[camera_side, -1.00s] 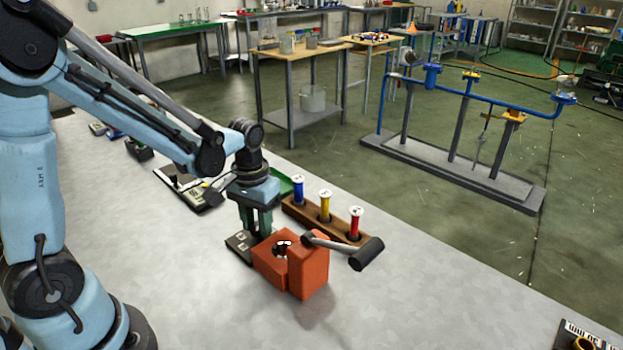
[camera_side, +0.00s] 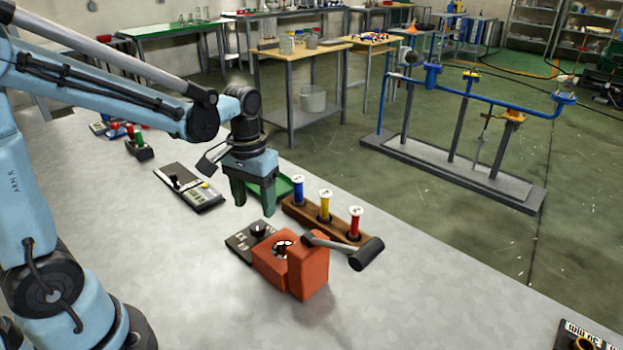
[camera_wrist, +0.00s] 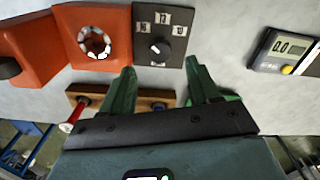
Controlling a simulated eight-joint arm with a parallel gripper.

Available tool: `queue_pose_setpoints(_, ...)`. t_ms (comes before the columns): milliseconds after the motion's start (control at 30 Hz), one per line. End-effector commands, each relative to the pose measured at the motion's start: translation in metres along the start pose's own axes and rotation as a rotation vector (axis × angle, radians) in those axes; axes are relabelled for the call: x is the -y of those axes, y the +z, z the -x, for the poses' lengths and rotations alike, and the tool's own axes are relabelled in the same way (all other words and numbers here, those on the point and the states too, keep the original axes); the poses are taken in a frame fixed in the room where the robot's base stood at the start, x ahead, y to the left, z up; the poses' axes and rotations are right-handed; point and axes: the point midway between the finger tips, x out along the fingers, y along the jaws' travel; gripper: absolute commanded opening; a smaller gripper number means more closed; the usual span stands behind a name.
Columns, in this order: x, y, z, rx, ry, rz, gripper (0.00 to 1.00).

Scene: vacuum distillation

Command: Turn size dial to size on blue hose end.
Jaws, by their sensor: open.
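The size dial (camera_side: 259,229) is a black knob on a dark panel beside the orange crimping tool (camera_side: 308,265). In the wrist view, the dial knob (camera_wrist: 159,49) has size labels around it at left, top and right; its pointer direction is too small to tell. My gripper (camera_side: 254,207) is open and empty, above and behind the dial, apart from it. In the wrist view its green fingers (camera_wrist: 160,70) frame the space just below the knob. The blue hose end (camera_side: 299,189) stands upright in the wooden rack (camera_side: 291,209); its size label is unreadable.
Yellow (camera_side: 325,204) and red (camera_side: 355,221) hose ends stand in the same rack. The tool's black-gripped lever (camera_side: 347,247) sticks out right. A green tray (camera_side: 286,187) lies behind my gripper, and a caliper-like gauge (camera_side: 188,188) lies left.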

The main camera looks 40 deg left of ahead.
Motion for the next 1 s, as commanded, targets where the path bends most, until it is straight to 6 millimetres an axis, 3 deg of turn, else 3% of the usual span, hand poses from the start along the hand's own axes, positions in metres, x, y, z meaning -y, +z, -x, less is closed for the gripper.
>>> queue_pose_setpoints(200, 0.000, 0.000, 0.034, 0.000, 0.000, 0.000, 0.61)
queue_pose_setpoints(400, 0.000, 0.000, 0.055, 0.000, 0.000, 0.000, 0.61)
queue_pose_setpoints(1000, -0.001, 0.002, 0.064, -0.015, 0.002, -0.008, 0.61)
